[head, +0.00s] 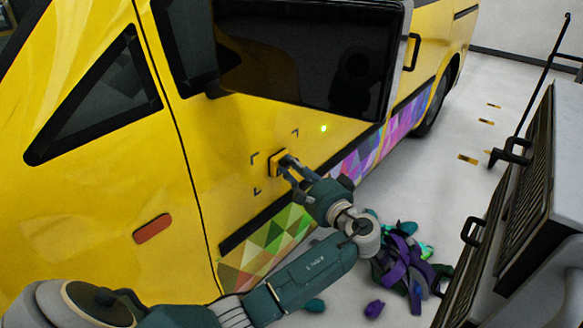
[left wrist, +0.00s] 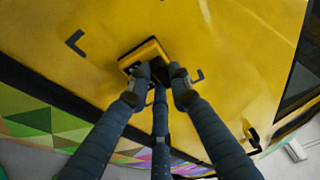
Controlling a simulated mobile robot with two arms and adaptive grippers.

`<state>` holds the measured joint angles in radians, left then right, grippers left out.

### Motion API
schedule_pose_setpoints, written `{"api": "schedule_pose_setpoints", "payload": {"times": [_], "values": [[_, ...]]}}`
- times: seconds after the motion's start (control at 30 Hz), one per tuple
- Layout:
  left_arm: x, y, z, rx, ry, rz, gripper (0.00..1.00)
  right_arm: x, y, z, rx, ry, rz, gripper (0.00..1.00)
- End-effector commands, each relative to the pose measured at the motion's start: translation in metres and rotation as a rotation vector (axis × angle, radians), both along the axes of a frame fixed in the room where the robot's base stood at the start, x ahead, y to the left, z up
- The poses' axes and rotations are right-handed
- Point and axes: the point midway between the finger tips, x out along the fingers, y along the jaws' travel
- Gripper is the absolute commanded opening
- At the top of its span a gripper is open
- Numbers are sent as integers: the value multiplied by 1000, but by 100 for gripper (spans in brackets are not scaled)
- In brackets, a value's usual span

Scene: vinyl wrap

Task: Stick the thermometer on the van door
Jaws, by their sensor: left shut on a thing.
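The yellow van door (head: 225,120) fills the middle of the head view, with black corner marks on its panel. My left gripper (head: 287,168) is shut on the thermometer (head: 275,163), a small yellow, dark-edged block. The thermometer is at the door panel, among the corner marks; I cannot tell whether it touches the panel. In the left wrist view, the thermometer (left wrist: 146,52) is between the fingertips of the left gripper (left wrist: 157,80), partly hidden by them. Corner marks show on either side of it. My right gripper is not in view.
A dark window (head: 310,55) is above and a patterned wrap strip (head: 275,240) below. Purple and teal scraps (head: 405,265) lie on the floor. A dark cart (head: 515,200) stands at right.

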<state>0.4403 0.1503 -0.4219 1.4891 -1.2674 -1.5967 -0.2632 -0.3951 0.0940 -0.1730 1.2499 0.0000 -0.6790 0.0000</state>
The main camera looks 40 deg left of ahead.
Motion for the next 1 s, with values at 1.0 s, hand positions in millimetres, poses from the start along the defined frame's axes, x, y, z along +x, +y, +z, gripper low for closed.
{"api": "schedule_pose_setpoints", "payload": {"times": [1.0], "values": [[-26,-63,0,0,0,0,42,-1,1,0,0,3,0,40]]}}
